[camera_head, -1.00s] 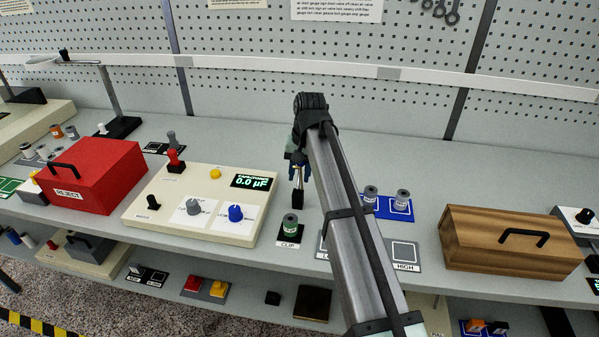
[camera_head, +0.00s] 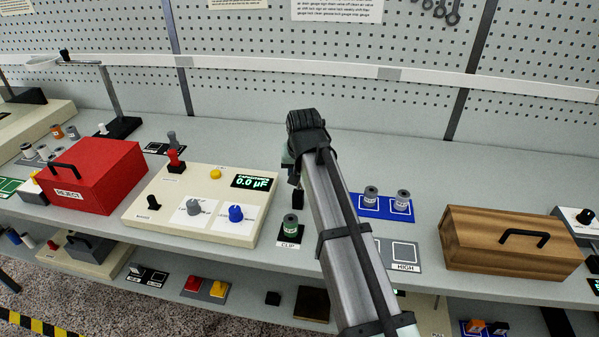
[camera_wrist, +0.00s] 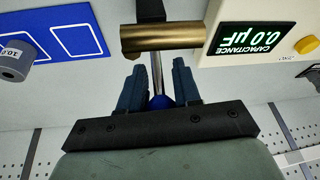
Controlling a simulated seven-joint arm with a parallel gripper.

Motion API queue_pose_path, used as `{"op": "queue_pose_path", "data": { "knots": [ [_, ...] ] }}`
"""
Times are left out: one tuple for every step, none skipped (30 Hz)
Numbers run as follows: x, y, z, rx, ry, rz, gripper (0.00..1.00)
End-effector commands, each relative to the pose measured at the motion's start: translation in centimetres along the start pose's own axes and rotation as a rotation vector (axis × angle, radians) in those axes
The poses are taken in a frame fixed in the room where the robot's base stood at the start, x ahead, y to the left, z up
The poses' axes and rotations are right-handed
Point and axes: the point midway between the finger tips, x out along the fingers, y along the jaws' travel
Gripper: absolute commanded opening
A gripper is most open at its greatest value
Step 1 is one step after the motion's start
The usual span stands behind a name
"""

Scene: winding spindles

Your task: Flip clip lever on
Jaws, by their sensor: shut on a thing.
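The clip lever shows in the wrist view as a thin metal rod (camera_wrist: 157,75) with a blue ball knob (camera_wrist: 161,102). The rod runs up to a horizontal brass barrel (camera_wrist: 165,39). My gripper (camera_wrist: 157,82) is shut on the lever, with a dark blue finger on each side of the rod and the knob near the palm. In the head view my arm covers the fingers and most of the lever. A black block (camera_head: 298,199), which looks like the lever's base, shows beside the arm. A green spool (camera_head: 290,226) stands upright on the CLIP pad (camera_head: 288,243) in front.
The capacitance panel (camera_head: 150,217) is left of the lever, its display (camera_head: 255,182) reading 0.0 µF. Two grey spools (camera_head: 371,196) stand on a blue mat (camera_head: 378,214) to the right. A wooden box (camera_head: 480,255) is farther right. Bare bench lies behind the arm.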

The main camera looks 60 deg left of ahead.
Motion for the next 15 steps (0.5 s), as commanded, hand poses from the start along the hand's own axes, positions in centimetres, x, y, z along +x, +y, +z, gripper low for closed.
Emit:
{"op": "queue_pose_path", "data": {
  "knots": [
    [-0.3, 0.0, 0.8, -0.008, 0.047, 0.006, 0.0],
    [-0.4, -0.1, 0.9, -0.011, 0.075, 0.01, 0.0],
    [-0.5, -0.1, 1.0, -0.016, 0.112, 0.017, 0.0],
    [-0.6, -0.1, 1.1, -0.02, 0.14, 0.02, 0.0],
    [-0.7, -0.1, 1.2, -0.023, 0.168, 0.026, 0.0],
    [-0.8, -0.2, 1.3, -0.027, 0.205, 0.031, 0.0],
    [-0.9, -0.2, 1.4, -0.031, 0.233, 0.036, 0.0],
    [-1.0, -0.2, 1.5, -0.033, 0.261, 0.04, 0.0],
    [-1.1, -0.2, 1.7, -0.039, 0.298, 0.046, 0.0],
    [-1.1, -0.3, 1.8, -0.043, 0.326, 0.05, 0.0],
    [-1.2, -0.3, 1.9, -0.046, 0.354, 0.055, 0.0],
    [-1.2, -0.3, 2.1, -0.05, 0.39, 0.061, 0.0],
    [-1.3, -0.4, 2.2, -0.053, 0.418, 0.065, 0.0],
    [-1.3, -0.4, 2.3, -0.058, 0.446, 0.07, 0.0],
    [-1.4, -0.4, 2.5, -0.061, 0.483, 0.075, 0.0]
  ]
}}
